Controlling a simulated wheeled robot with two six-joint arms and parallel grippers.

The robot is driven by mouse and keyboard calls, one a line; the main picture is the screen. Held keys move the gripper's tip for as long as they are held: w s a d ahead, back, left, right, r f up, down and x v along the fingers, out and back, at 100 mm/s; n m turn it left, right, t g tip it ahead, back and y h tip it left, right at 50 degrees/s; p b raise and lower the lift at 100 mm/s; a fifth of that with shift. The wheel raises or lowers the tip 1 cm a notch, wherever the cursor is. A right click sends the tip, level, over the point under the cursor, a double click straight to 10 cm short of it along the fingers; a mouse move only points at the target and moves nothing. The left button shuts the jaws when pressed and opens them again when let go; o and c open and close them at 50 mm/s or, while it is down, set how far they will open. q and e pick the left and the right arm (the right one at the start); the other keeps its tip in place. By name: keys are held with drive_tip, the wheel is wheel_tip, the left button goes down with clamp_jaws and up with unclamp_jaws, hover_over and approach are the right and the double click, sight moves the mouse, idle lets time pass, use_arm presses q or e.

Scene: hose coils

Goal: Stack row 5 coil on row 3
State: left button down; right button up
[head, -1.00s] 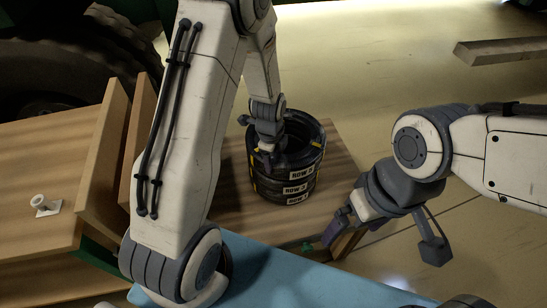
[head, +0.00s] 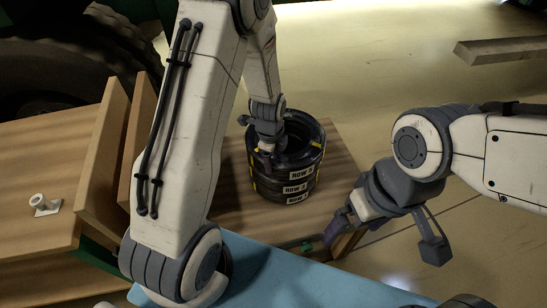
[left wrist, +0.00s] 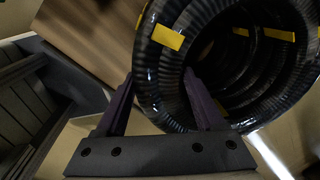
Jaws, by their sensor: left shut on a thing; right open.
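The row 5 coil (head: 302,175) is a black ribbed hose ring with yellow bands and a white label. It is at the top of a stack on the wooden bench. The row 3 coil (head: 296,189) is directly below it; I see no clear gap between them. Another labelled coil (head: 295,199) is at the bottom. My left gripper (head: 266,162) is shut on the near-left wall of the row 5 coil. In the left wrist view its purple fingers (left wrist: 158,88) straddle the black ring wall. My right gripper (head: 337,230) is open and empty, right of the stack near the bench edge.
The wooden bench (head: 232,212) has upright boards (head: 105,150) to the left of the stack. A small white fitting (head: 43,205) lies on the wood farther left. A blue surface (head: 300,278) is in front. A timber beam (head: 500,50) lies at the upper right.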

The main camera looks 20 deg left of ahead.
use_arm(q)
drive_tip(key=shift+w+f+b, duration=0.15)
drive_tip(key=shift+f+b, duration=0.15)
idle(0.5)
drive_tip(key=shift+c, duration=0.8)
unclamp_jaws()
drive_tip(key=shift+o, duration=0.8)
drive_tip(key=shift+s+f, duration=0.1)
drive_tip(key=shift+s, duration=0.1)
drive_tip(key=shift+s+r+p, duration=0.2)
drive_tip(key=shift+r+p, duration=1.3)
drive_tip(key=shift+r, duration=0.3)
drive_tip(key=shift+s+r+p, duration=0.15)
drive_tip(key=shift+r+p, duration=1.3)
drive_tip(key=shift+r, duration=0.3)
